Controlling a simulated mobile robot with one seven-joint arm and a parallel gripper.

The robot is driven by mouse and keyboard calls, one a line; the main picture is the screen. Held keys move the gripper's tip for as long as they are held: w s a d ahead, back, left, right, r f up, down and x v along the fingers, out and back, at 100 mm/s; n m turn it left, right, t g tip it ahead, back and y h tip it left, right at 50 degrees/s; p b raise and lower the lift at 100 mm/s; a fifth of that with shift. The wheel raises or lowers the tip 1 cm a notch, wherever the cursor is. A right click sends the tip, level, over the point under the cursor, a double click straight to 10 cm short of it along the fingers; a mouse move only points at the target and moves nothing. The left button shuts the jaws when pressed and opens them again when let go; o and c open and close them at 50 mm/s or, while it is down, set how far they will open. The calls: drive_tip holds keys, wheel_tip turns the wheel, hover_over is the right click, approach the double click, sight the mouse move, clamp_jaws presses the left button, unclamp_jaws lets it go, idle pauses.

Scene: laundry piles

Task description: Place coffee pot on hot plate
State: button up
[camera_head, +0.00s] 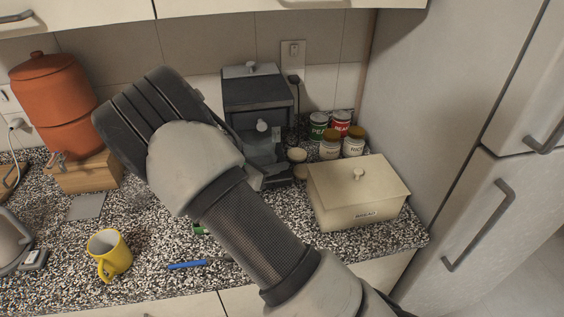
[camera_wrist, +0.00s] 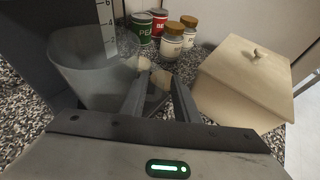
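The dark coffee maker (camera_head: 257,92) stands against the back wall. The clear glass coffee pot (camera_wrist: 88,78) is at the left of the wrist view, close beside the coffee maker's dark body with its marked scale (camera_wrist: 107,28). In the head view my arm partly covers the pot (camera_head: 262,150) at the machine's lower front. The hot plate is not clearly visible, so I cannot tell whether the pot rests on it. My gripper (camera_wrist: 158,76) has its two fingers apart, just right of the pot. Pale shapes show between the fingers; I cannot tell whether the pot's handle is among them.
A cream bread box (camera_head: 358,195) stands to the right, near the gripper. Cans (camera_head: 319,126) and lidded jars (camera_head: 355,142) stand behind it. Small beige containers (camera_head: 298,155) sit beside the machine. A yellow mug (camera_head: 110,253) and a blue pen-like item (camera_head: 187,265) lie toward the front.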

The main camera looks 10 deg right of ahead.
drive_tip(key=v, duration=0.8)
drive_tip(key=s+d+r+m+g+y, duration=0.55)
drive_tip(key=s+d+r+m, duration=0.45)
drive_tip(key=s+m, duration=0.2)
drive_tip(key=s+a+r+m+t+y, duration=0.1)
drive_tip(key=s+r+m+y, duration=0.1)
drive_tip(key=s+r+m, duration=0.2)
drive_tip(key=s+a+r+m+t+y, duration=0.1)
drive_tip(key=s+r+m+t+y, duration=0.1)
drive_tip(key=s+r+m, duration=0.3)
drive_tip(key=s+m+y, duration=0.1)
drive_tip(key=s+m, duration=0.3)
drive_tip(key=s, duration=0.3)
drive_tip(key=shift+y, duration=0.35)
drive_tip(key=shift+r, duration=0.15)
drive_tip(key=shift+r+p, duration=0.75)
drive_tip(key=shift+r, duration=0.05)
